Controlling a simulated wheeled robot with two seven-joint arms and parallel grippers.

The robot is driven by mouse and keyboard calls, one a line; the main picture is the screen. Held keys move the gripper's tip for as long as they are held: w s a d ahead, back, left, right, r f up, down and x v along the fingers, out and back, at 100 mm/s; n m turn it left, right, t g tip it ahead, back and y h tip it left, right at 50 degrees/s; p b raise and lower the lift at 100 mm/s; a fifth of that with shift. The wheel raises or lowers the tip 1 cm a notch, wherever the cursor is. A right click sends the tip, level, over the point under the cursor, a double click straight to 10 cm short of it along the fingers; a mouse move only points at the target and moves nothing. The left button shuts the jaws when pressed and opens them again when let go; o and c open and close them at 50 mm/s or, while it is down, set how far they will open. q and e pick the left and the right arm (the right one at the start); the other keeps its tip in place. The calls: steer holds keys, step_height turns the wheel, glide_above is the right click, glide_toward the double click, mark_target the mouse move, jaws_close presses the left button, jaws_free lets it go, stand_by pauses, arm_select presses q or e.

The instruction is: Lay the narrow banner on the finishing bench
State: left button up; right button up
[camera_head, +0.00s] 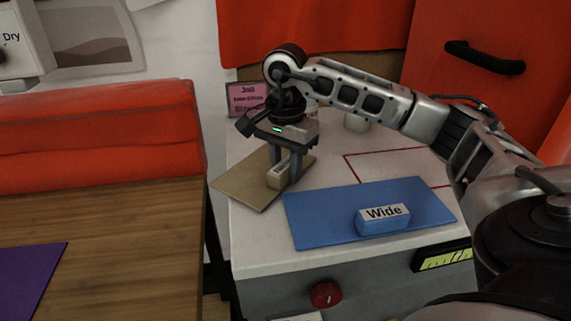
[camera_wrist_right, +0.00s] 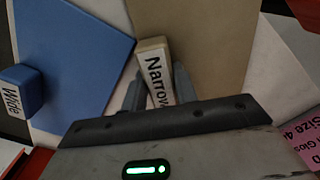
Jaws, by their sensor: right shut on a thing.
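The narrow banner is a tan sheet (camera_head: 243,190) lying on the white-topped cabinet, partly over its left edge. A tan block (camera_head: 277,178) labelled "Narrow" sits on it; the label reads clearly in the right wrist view (camera_wrist_right: 157,75). My right gripper (camera_head: 284,170) points down over the sheet, its fingers on either side of the tan block and shut on it. A wooden bench (camera_head: 120,230) is at the left; I cannot tell if it is the finishing bench. My left gripper is not in view.
A blue sheet (camera_head: 320,215) with a blue block (camera_head: 384,219) labelled "Wide" lies right of the tan sheet. A purple sheet (camera_head: 30,278) lies on the wooden bench, with bare wood beside it. A pink sign (camera_head: 246,98) stands behind. A red knob (camera_head: 325,294) is on the cabinet front.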

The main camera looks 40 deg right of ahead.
steer(key=shift+f, duration=0.15)
steer(key=o, duration=1)
steer(key=shift+o, duration=0.2)
